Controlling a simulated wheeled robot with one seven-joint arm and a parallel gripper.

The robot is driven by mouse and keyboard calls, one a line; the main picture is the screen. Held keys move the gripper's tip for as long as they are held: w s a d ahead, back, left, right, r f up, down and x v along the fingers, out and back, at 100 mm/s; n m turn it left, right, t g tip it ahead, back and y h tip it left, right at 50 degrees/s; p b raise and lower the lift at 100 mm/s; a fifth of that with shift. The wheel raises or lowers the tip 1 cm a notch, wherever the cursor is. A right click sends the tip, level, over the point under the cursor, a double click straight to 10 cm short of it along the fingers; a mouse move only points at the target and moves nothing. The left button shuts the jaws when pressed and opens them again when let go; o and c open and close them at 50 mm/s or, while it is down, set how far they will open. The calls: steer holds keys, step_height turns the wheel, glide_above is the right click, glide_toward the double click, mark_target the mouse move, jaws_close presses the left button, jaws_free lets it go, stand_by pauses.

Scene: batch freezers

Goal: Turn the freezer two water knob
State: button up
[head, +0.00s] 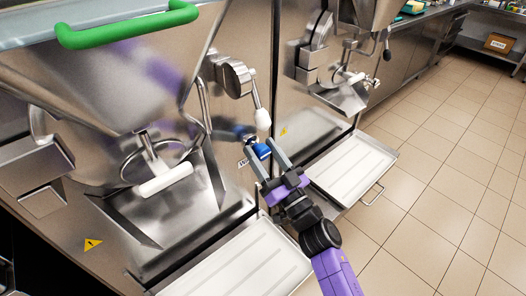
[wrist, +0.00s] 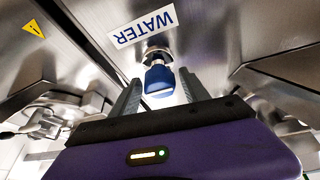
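The blue water knob (head: 262,151) sits low on the front of the nearer freezer (head: 232,190), by its right edge. In the wrist view the knob (wrist: 158,80) shows under a white label reading WATER (wrist: 146,25), which appears upside down. My gripper (head: 260,154) is at the knob with its fingers open. In the wrist view my gripper (wrist: 158,92) has one finger on each side of the knob, with a visible gap at each. No number naming the freezer is readable.
A metal lever with a white handle (head: 263,119) hangs just above the knob. A white-handled spout door (head: 165,180) is at left. Drip trays (head: 240,268) and (head: 353,166) stick out low. A second freezer (head: 290,90) stands behind at right. The tiled floor (head: 440,180) is clear.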

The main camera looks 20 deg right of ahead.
jaws_close()
steer(key=shift+n, duration=0.4)
steer(key=n+y+p, duration=0.1)
steer(key=n, duration=0.1)
steer(key=shift+r+n+y+p, duration=0.1)
steer(key=shift+n+y+p, duration=0.2)
steer(key=n+y, duration=0.1)
steer(key=n, duration=0.1)
steer(key=n+g+y+p, duration=0.1)
steer(key=n+y, duration=0.1)
steer(key=n, duration=0.1)
steer(key=shift+g+p, duration=0.3)
steer(key=n+g+y, duration=0.1)
steer(key=n, duration=0.2)
steer(key=n+g+y+p, duration=0.1)
steer(key=n, duration=0.2)
steer(key=n+g+y+p, duration=0.1)
steer(key=n, duration=0.2)
steer(key=shift+n, duration=0.4)
steer(key=shift+o, duration=1.3)
jaws_free()
steer(key=shift+a, duration=0.1)
